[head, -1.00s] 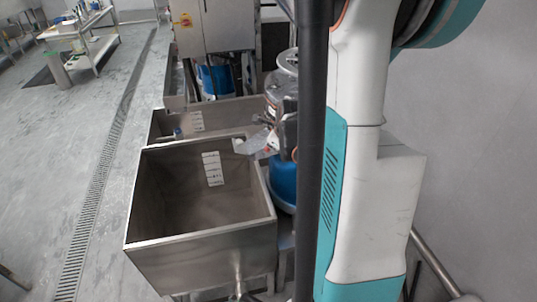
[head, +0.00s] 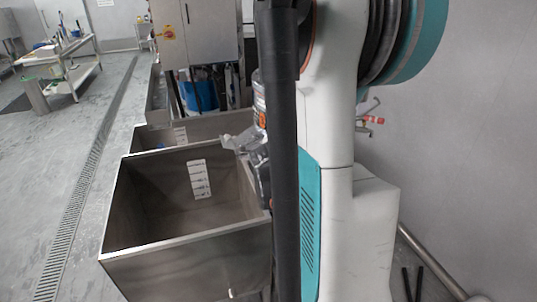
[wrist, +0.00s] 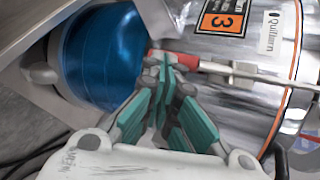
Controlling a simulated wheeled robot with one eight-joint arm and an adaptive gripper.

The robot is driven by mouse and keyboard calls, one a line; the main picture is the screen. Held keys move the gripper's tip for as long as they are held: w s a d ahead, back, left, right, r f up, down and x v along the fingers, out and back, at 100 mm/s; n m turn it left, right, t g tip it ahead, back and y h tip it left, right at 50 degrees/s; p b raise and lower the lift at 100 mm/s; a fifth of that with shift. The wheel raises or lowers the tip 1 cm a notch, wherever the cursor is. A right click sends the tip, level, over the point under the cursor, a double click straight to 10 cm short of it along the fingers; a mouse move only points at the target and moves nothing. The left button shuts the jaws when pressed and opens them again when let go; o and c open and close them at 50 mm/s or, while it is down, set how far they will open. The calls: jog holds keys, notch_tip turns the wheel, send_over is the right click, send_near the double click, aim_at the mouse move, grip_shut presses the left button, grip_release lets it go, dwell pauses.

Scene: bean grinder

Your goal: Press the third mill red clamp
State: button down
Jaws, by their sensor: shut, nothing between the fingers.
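The third mill (wrist: 235,50) is a shiny steel cylinder with an orange label marked 3, filling the upper right of the wrist view. Its red clamp (wrist: 183,61) has a red grip joined to a metal bar running right across the steel. My gripper (wrist: 164,62) is shut and empty, with teal finger pads. Its fingertips are at the red grip's left part and overlap it; I cannot tell whether they touch. In the head view, my arm hides most of the mill, whose orange mark (head: 262,118) shows at the arm's left edge.
A blue rounded part (wrist: 103,57) lies left of the clamp in the wrist view. An open steel bin (head: 190,255) stands left of my arm in the head view. A red-tipped metal lever (head: 373,119) shows right of my arm.

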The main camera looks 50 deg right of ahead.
jog(key=shift+w+d+f+b, duration=0.1)
jog(key=shift+d+f+b, duration=1)
jog(key=shift+d, duration=0.1)
jog(key=v, duration=0.7)
jog(key=shift+r, duration=0.15)
jog(key=shift+a, duration=0.1)
dwell(0.5)
